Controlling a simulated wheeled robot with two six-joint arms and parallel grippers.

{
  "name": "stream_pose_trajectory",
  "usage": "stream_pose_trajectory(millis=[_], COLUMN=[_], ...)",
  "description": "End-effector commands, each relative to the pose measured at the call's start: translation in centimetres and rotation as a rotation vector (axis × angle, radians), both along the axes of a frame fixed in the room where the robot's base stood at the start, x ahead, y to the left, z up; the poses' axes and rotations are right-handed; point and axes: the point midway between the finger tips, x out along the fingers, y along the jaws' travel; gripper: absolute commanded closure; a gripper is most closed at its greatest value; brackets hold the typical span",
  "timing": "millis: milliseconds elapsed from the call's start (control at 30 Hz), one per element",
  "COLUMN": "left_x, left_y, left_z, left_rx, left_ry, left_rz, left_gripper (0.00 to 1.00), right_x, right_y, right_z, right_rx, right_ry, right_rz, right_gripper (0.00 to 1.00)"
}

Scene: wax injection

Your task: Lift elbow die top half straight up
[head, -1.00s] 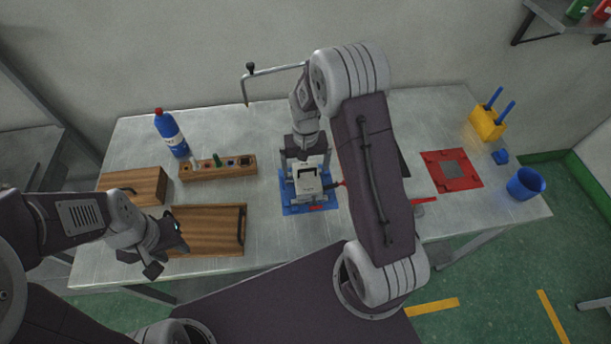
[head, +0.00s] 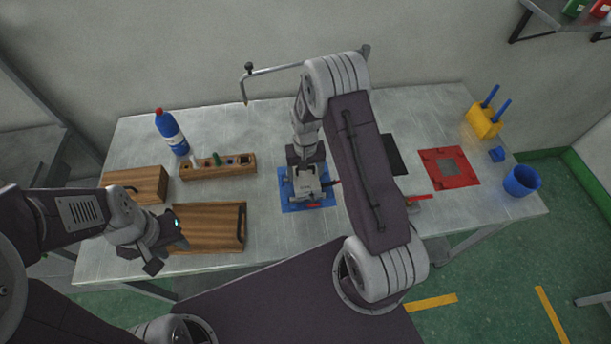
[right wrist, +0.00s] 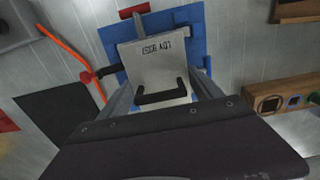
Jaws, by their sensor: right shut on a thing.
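The elbow die (head: 308,186) is a pale grey block on a blue mat (head: 291,206) in mid-table. In the right wrist view its labelled top half (right wrist: 150,62) shows a black U-shaped handle (right wrist: 163,97). My right gripper (head: 306,166) is over the die, with its fingers (right wrist: 164,100) at either side of the block's near part, shut on the top half. The lower half is mostly hidden, and I cannot tell whether a gap separates the halves. My left gripper (head: 168,248) hangs by the wooden board; its jaw opening is unclear.
A wooden board (head: 205,222), a wooden holder (head: 217,168) and a blue bottle (head: 171,132) stand left. A red mat (head: 433,158), yellow holder (head: 483,122) and blue cup (head: 521,182) are right. A black-and-red item lies against the die's side (right wrist: 100,75).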

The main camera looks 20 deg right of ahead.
Motion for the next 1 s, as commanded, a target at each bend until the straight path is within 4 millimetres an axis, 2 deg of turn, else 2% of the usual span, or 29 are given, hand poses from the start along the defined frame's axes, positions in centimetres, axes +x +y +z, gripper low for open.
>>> stream_pose_trajectory(millis=[67,367,467,667,1000], left_x=[0.0,0.0,0.0,0.0,0.0], left_y=[0.0,0.0,0.0,0.0,0.0], left_z=[0.0,-0.1,-0.4,-1.1,-2.3], left_rx=[0.0,0.0,0.0,0.0,0.0], left_ry=[0.0,0.0,0.0,0.0,0.0], left_rz=[0.0,0.0,0.0,0.0,0.0], left_gripper=[0.64,0.64,0.64,0.64,0.64], right_x=[0.1,0.2,0.2,0.2,-3.2], right_y=[0.0,0.0,0.0,-0.1,-5.5], right_z=[0.1,0.4,1.3,4.3,7.8], right_rx=[0.0,0.0,0.0,-0.001,-0.001], right_ry=[-0.003,-0.005,-0.006,-0.008,-0.005], right_rz=[0.0,0.0,0.0,-0.001,-0.006], right_gripper=[0.98,0.98,0.98,0.98,0.98])
